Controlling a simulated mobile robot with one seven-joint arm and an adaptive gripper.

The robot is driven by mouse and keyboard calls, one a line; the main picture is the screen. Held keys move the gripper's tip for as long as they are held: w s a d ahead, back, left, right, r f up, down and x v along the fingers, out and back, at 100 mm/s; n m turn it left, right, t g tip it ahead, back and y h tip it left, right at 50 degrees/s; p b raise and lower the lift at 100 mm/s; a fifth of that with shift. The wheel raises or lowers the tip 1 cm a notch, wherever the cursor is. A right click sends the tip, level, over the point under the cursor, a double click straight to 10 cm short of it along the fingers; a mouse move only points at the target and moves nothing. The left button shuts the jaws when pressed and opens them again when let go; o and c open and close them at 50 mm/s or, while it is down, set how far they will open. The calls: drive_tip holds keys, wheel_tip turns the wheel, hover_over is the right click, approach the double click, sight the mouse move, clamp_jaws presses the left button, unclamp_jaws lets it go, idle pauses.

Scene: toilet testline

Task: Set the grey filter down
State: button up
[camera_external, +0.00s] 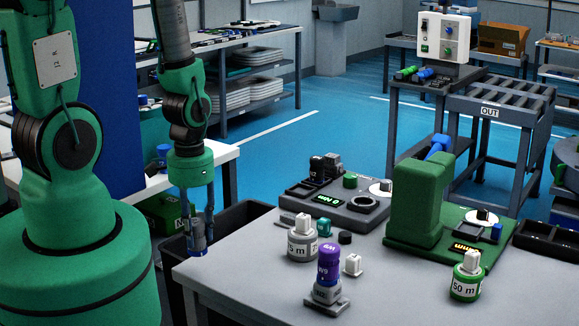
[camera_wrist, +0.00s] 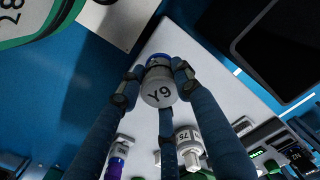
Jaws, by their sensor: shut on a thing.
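My gripper (camera_external: 198,222) hangs straight down at the left edge of the grey table (camera_external: 240,268) in the external view, level with a dark bin. In the wrist view my gripper (camera_wrist: 156,82) is shut on the grey filter (camera_wrist: 160,97), a small grey cylinder marked Y9 with a blue end. The fingers press on its sides. In the external view the grey filter (camera_external: 197,243) is small and partly covered by the fingers. I cannot tell its exact height above the bin or table.
A dark bin (camera_external: 247,215) stands against the table's left side. On the table are a grey weight (camera_external: 301,250), a purple-topped filter (camera_external: 329,262), a green weight (camera_external: 467,285), a green press (camera_external: 415,205) and a dark device (camera_external: 325,207). The table's front left is clear.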

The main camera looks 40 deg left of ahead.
drive_tip(key=w, duration=0.5)
drive_tip(key=w+f, duration=0.1)
drive_tip(key=w, duration=0.8)
drive_tip(key=shift+w+d+f+b, duration=0.2)
drive_tip(key=shift+w+d+b, duration=0.1)
drive_tip(key=shift+b, duration=0.05)
drive_tip(key=shift+f+b, duration=0.3)
drive_tip(key=shift+f, duration=1.45)
drive_tip(key=shift+f, duration=0.1)
drive_tip(key=o, duration=1.2)
drive_tip(key=shift+r+p, duration=0.8)
drive_tip(key=shift+r, duration=5.3)
